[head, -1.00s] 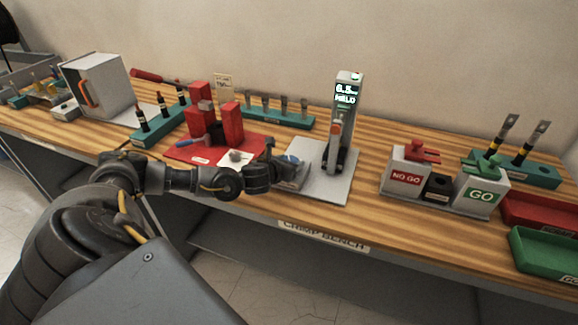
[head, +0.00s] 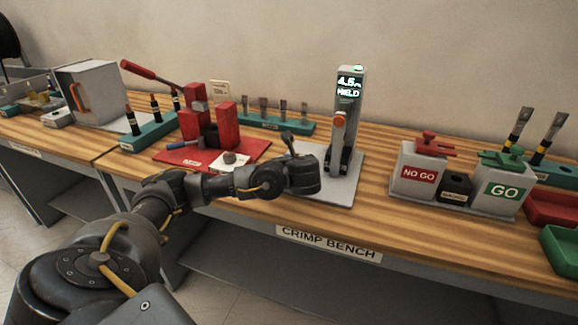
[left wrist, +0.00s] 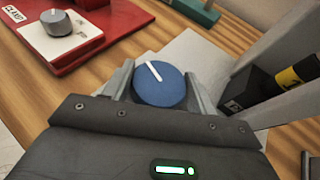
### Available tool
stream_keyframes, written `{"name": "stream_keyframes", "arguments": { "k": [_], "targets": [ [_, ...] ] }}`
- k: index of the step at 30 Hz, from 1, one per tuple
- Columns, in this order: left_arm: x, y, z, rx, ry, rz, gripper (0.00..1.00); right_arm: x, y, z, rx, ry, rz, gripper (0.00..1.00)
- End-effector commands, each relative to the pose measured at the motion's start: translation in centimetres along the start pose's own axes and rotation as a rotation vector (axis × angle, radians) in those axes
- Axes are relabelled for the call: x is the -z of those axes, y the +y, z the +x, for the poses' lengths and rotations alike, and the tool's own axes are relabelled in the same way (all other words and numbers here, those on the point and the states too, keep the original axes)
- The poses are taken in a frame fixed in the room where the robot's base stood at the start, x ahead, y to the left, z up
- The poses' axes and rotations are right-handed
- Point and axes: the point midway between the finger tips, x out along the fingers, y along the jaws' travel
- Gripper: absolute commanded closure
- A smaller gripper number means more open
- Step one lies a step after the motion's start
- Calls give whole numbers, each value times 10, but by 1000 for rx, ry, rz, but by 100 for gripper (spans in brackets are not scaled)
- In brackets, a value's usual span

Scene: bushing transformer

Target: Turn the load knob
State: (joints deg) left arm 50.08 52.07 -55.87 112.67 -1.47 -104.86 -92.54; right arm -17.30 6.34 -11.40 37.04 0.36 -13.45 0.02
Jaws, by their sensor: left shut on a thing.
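The load knob (left wrist: 160,88) is a round blue knob with a white pointer line, seen in the left wrist view. Its pointer tilts to the upper left. My left gripper (left wrist: 158,92) is shut on it, with one finger on each side. In the head view my left gripper (head: 300,172) is at the left front of the grey test stand (head: 344,125) and hides the knob. The stand's display (head: 348,87) shows about 4.5 and a word that looks like HELD. My right gripper is not in view.
A red crimp press (head: 200,125) on a red base stands to the left, with a grey knob (left wrist: 62,22) on its front. NO GO (head: 418,170) and GO (head: 502,185) boxes stand to the right. A teal tool rack (head: 270,122) is behind.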

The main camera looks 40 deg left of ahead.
Motion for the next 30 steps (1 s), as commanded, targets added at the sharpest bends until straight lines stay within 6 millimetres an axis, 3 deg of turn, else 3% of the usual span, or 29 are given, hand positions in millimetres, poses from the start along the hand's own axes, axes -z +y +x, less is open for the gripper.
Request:
{"name": "stream_keyframes", "arguments": {
  "k": [9, 24, 25, 30],
  "targets": [
    [-3, 0, 0, -99, -1, -44, 66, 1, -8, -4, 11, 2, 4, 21],
    [-3, 0, 1, -116, -2, -49, 66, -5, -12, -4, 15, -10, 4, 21],
    [-3, 0, 1, -116, -2, -49, 42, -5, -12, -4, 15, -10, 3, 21],
    [-2, 0, 0, -115, -1, -48, 21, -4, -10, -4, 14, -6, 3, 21]
  ]
}}
